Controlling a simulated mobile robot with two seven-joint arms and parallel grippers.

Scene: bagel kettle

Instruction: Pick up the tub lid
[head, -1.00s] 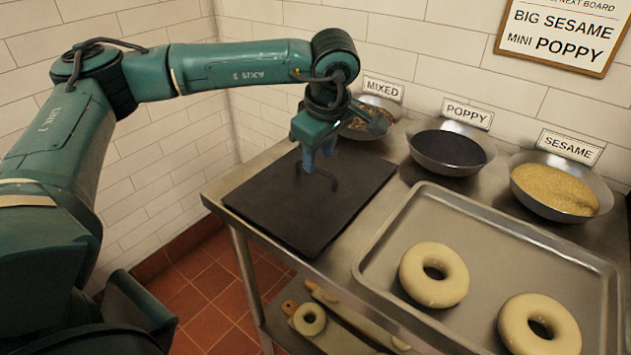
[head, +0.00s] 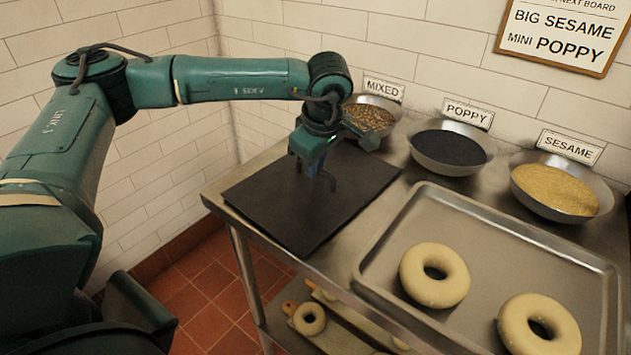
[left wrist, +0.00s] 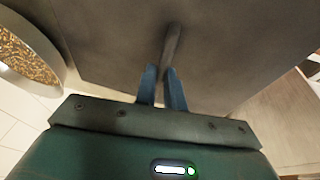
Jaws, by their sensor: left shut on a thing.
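The tub lid (head: 270,205) is a dark, flat, square plate lying at the left end of the steel counter. A thin dark bar handle (head: 331,182) stands at its middle; the handle also shows in the left wrist view (left wrist: 172,45). My left gripper (head: 318,172) is low over the lid's middle, its blue fingers shut on the handle. In the left wrist view its two fingertips (left wrist: 163,72) sit on either side of the handle's near end. What is under the lid is hidden. My right gripper is out of view.
Behind the lid are bowls of mixed topping (head: 370,117), poppy (head: 448,148) and sesame (head: 556,188). A steel tray (head: 480,215) with two dough rings (head: 434,275) (head: 540,325) lies close to the lid's right. A lower shelf holds more rings. Tiled walls stand behind and left.

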